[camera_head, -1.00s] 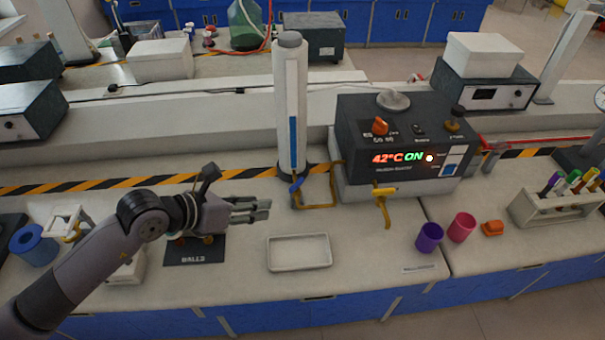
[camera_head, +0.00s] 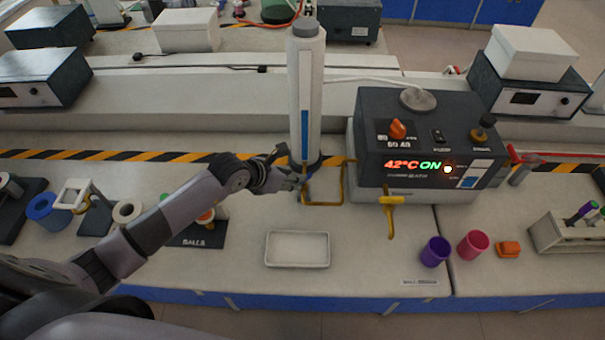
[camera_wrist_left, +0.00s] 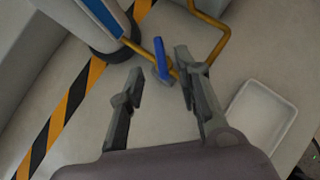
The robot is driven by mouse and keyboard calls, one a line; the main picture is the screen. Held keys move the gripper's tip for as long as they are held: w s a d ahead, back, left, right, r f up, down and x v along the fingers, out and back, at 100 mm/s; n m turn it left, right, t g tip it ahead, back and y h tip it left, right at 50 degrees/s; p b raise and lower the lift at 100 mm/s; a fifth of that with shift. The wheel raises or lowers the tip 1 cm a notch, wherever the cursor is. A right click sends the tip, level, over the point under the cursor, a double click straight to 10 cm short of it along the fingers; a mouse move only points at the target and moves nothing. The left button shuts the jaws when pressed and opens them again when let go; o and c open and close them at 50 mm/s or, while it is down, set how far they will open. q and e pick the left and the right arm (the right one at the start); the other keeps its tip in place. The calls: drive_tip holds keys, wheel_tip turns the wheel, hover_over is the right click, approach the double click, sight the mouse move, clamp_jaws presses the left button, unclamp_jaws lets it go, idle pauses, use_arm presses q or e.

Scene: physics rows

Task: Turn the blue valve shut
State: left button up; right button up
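The blue valve handle (camera_wrist_left: 161,60) sits on a thin brass pipe (camera_wrist_left: 207,24) at the foot of a white column (camera_head: 306,95). In the left wrist view my left gripper (camera_wrist_left: 158,77) is open, with its fingertips just short of the handle. The handle lies ahead of the gap, closer to the right-hand finger, and no contact is clear. In the head view my left gripper (camera_head: 294,180) is beside the column's base and largely covers the valve. My right gripper is not seen.
A white tray (camera_head: 268,262) lies in front of the valve. To the right stands a water bath (camera_head: 372,160) reading 42°C ON, with a yellow tap (camera_head: 390,203). Purple (camera_head: 435,251) and pink cups (camera_head: 473,244) stand further right. The bench around the tray is clear.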

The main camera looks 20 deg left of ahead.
use_arm(q)
drive_tip(key=x, duration=0.6)
drive_tip(key=shift+s+p, duration=0.1)
drive_tip(key=shift+p, duration=0.25)
drive_tip(key=shift+a, duration=0.1)
drive_tip(key=shift+s, duration=0.1)
clamp_jaws()
